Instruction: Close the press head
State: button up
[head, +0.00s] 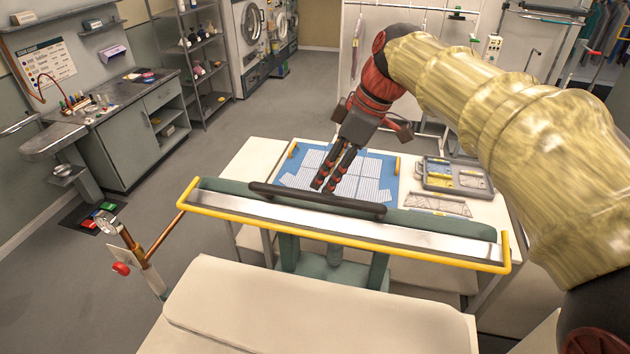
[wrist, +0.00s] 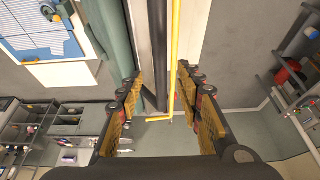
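The press head (head: 335,229) stands raised and tilted up behind the cream padded press board (head: 300,310), with a gap between them. It has a green back, a bright metal face, a yellow guard rail (head: 345,250) and a long black handle bar (head: 300,203). My gripper (head: 325,187) is at the handle, its fingers pointing down and partly overlapping it in the head view. In the wrist view my fingers are open, with the black bar (wrist: 152,70) and yellow rail (wrist: 175,50) showing between them. I cannot tell whether they touch the bar.
Behind the press is a white table with a blue mat (head: 383,172) and a grey tray (head: 455,178). A gauge on a copper pipe (head: 130,240) stands left of the press. A workbench (head: 120,95) is at far left. Open floor lies between.

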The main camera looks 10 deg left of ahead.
aim_at(315, 194)
jog(key=shift+p+x, duration=0.35)
jog(key=shift+x, duration=2.65)
jog(key=shift+c, duration=1.2)
grip_shut()
